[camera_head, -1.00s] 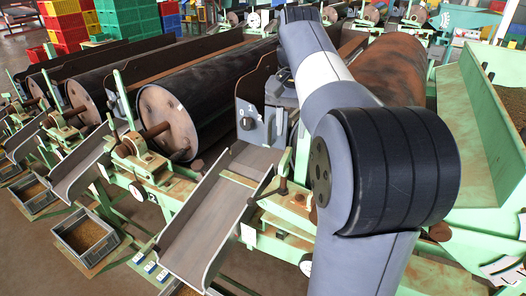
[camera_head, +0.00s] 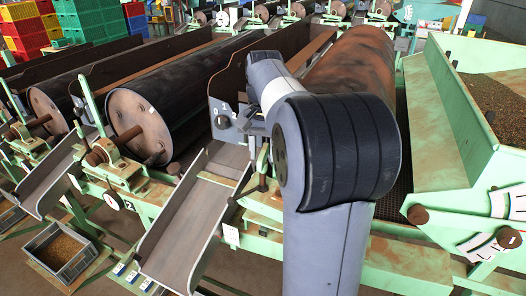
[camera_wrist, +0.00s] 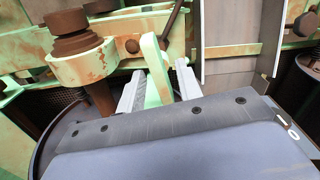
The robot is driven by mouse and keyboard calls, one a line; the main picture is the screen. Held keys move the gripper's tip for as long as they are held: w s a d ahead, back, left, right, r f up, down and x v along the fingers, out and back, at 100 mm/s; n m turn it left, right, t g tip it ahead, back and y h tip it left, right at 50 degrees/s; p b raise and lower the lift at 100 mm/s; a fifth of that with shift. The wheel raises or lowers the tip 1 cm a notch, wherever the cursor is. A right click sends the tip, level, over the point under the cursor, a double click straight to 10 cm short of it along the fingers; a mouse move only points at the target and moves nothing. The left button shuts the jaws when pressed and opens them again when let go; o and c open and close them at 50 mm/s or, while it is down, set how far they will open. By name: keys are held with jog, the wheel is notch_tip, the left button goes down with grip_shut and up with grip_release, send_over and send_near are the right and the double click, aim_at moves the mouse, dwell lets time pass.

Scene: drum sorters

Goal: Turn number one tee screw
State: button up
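In the wrist view a rusty dark rod (camera_wrist: 173,24), which looks like the tee screw, slants down at the top centre behind a light green bracket (camera_wrist: 154,66). My gripper (camera_wrist: 158,88) is open, its two pale fingers apart on either side of the lower part of the bracket. The rod is just beyond the fingertips; whether any finger touches it or the bracket I cannot tell. In the head view a dark screw (camera_head: 262,167) stands by a green post beside the metal chute (camera_head: 185,222).
A rusty bolt and collar (camera_wrist: 82,42) sit close left of the fingers. Another rod with a round knob (camera_wrist: 304,24) is at the far right. In the head view a large drum (camera_head: 142,125) lies left and a green hopper (camera_head: 455,110) right.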

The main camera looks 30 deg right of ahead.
jog(key=shift+f, duration=0.25)
grip_shut()
dwell(0.5)
